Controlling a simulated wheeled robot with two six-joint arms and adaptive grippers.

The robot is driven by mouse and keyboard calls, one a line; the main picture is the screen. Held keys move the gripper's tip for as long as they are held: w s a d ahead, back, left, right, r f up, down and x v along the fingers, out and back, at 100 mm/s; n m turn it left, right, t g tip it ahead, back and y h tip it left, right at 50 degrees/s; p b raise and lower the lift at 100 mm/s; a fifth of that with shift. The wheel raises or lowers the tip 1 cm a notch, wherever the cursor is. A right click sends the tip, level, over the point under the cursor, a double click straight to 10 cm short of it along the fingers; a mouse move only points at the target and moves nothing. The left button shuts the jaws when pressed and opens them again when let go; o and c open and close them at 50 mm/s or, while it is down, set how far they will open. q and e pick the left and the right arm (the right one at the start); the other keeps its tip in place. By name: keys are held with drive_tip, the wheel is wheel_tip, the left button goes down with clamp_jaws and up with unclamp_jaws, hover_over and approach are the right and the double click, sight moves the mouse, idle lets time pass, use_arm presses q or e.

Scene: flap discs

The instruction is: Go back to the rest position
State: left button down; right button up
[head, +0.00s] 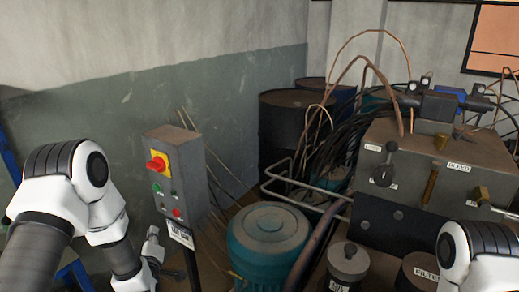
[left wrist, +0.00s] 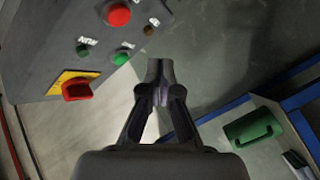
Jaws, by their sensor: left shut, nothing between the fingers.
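My left gripper (left wrist: 159,70) is shut and empty, its two fingertips together in the left wrist view. In the head view my left arm comes in at the lower left, with its forearm beside the grey control box. The control box (head: 176,158) carries a red knob on a yellow plate and several small buttons. It also shows tilted at the upper left of the left wrist view (left wrist: 40,45), apart from the fingers in the picture. A part of my right arm shows at the lower right of the head view; its gripper is out of view.
A teal motor (head: 268,245) stands right of the control box. Dark drums (head: 285,130), cables and a grey hydraulic unit (head: 430,155) with levers fill the right. In the left wrist view, a green item (left wrist: 253,128) lies by a blue frame (left wrist: 300,118) at the right.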

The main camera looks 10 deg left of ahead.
use_arm(q)
drive_tip(key=s+d+f+m+g+h+p, duration=0.1)
drive_tip(key=s+d+f+m+g+h, duration=0.15)
drive_tip(key=s+d+f, duration=0.4)
drive_tip(key=s+d+f+m+g+h+p, duration=0.1)
drive_tip(key=s+d+f+m+g+h, duration=0.2)
drive_tip(key=s+f, duration=0.65)
drive_tip(key=s+d+f+m+g, duration=0.1)
drive_tip(key=s+m+g, duration=0.1)
drive_tip(key=s, duration=0.4)
drive_tip(key=s+d+f+m+g+h, duration=0.1)
drive_tip(key=s+d+f+m+g, duration=0.1)
drive_tip(key=s+g, duration=0.3)
drive_tip(key=s+d+f+m+g, duration=0.1)
drive_tip(key=s+f+m+g, duration=0.1)
drive_tip(key=s, duration=0.6)
drive_tip(key=shift+d+f+m+g, duration=0.15)
drive_tip(key=shift+d+m+g, duration=0.35)
drive_tip(key=shift+m, duration=0.75)
drive_tip(key=shift+a, duration=0.15)
